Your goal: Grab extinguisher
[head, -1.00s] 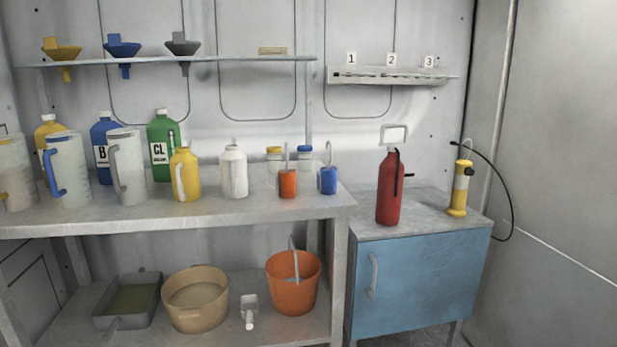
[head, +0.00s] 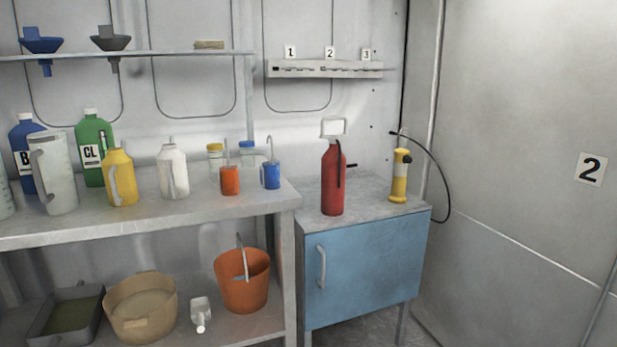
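The red extinguisher (head: 332,182) stands upright on the grey top of the blue cabinet (head: 365,267), near its left front. It has a pale loop handle on top and a black hose or strap down its right side. A yellow cylinder with a white band and a black fitting (head: 399,177) stands to its right on the same top. My gripper does not show in the head view, so its place and state are hidden.
A grey bench (head: 230,208) left of the cabinet holds several bottles, jugs and small cans. An orange bucket (head: 242,282) and tubs sit on its lower shelf. A numbered wall rack (head: 325,69) hangs above the extinguisher. A black cable loops right of the cabinet.

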